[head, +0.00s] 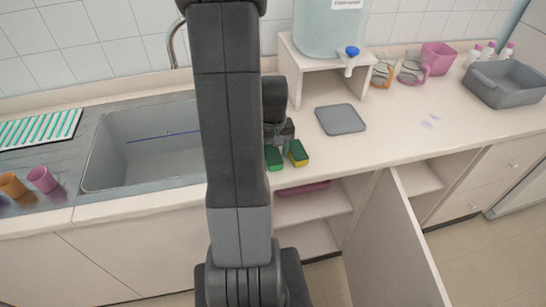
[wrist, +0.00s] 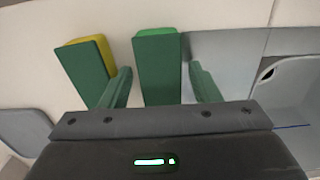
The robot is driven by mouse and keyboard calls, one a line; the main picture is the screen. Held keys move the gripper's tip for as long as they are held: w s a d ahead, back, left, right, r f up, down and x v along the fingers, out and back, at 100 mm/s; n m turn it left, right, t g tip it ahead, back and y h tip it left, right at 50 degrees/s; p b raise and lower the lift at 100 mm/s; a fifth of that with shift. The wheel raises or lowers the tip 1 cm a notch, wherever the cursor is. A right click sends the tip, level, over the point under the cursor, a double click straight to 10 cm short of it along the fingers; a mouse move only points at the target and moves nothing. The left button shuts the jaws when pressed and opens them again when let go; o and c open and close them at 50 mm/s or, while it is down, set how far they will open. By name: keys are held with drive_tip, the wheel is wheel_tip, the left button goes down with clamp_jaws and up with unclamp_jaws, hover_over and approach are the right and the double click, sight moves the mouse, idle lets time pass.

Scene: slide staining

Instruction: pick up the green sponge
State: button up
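The green sponge (wrist: 157,68) is a dark green block with a brighter green end. In the wrist view it stands between the two fingers of my gripper (wrist: 161,72), with a gap visible on each side. In the head view the green sponge (head: 273,158) is on the counter by its front edge, just below my gripper (head: 280,140), which my arm partly hides. My gripper is open and holds nothing. A second sponge, green and yellow (wrist: 84,68), is just left of the left finger; the head view shows it on the right (head: 299,153).
The sink (head: 150,150) lies left of the sponges. A grey mat (head: 341,119) and a water dispenser on a white stand (head: 325,60) are to the right and behind. A cabinet door (head: 395,245) stands open below. A grey tub (head: 507,83) is far right.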

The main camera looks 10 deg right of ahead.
sight(273, 154)
drive_tip(key=c, duration=0.8)
drive_tip(key=shift+c, duration=0.2)
wheel_tip(273, 154, up, 10)
drive_tip(key=shift+b, duration=0.45)
drive_tip(key=o, duration=0.4)
drive_tip(key=shift+c, duration=1.2)
